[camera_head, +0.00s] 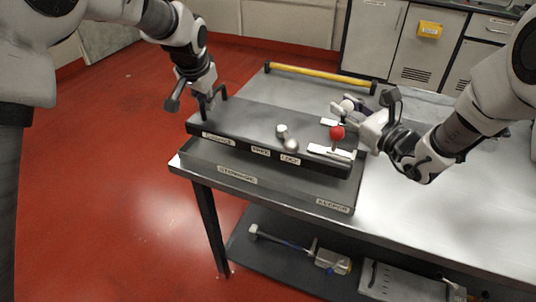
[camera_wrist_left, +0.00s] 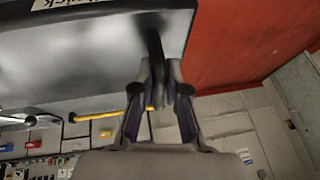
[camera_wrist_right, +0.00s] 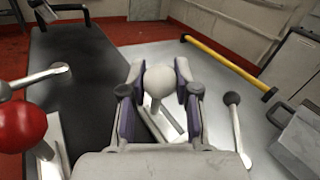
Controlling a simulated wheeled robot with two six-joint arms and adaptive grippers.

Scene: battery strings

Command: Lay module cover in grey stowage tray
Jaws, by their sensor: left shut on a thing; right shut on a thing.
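A long dark panel (camera_head: 255,122), which looks like the module cover, lies at the table's left end with labels along its front edge. My left gripper (camera_head: 209,93) is shut on a black handle at the panel's left end; that handle (camera_wrist_left: 157,50) stands between its fingers in the left wrist view. My right gripper (camera_head: 357,109) is shut on a white ball knob (camera_wrist_right: 158,80) on a lever near the panel's right end. A red ball knob (camera_head: 337,132) stands in front of it. The grey stowage tray (camera_head: 275,184), with labelled front wall, lies in front of and below the panel.
Metal knobs (camera_head: 286,138) stand on the panel. A yellow rail (camera_head: 320,75) runs along the table's far edge. A dark-knobbed lever (camera_wrist_right: 232,98) is right of my right gripper. The right tabletop (camera_head: 440,190) is partly clear. A lower shelf holds tools.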

